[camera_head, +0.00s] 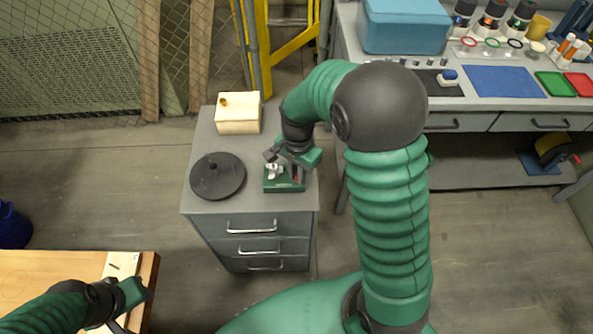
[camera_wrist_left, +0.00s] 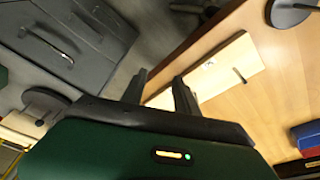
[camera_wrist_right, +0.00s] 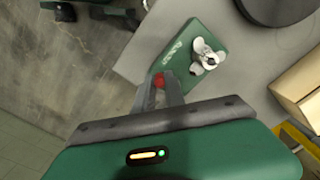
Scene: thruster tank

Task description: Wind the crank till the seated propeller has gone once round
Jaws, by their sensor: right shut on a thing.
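A green thruster base (camera_head: 284,187) stands on the grey cabinet top, with a pale three-bladed propeller (camera_head: 273,171) seated on it. The propeller also shows clearly in the right wrist view (camera_wrist_right: 207,55). My right gripper (camera_head: 296,177) reaches down beside the propeller. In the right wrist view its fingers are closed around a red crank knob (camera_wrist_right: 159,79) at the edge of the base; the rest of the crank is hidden. My left gripper (camera_wrist_left: 163,83) is open and empty, above a pale board (camera_wrist_left: 222,70) on the wooden table.
A black disc with a knob (camera_head: 217,177) lies left of the base on the cabinet (camera_head: 205,132). A cream box (camera_head: 238,118) stands behind it. A workbench with a blue case (camera_head: 405,27) is at the back right. Open floor lies between cabinet and wooden table (camera_head: 50,270).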

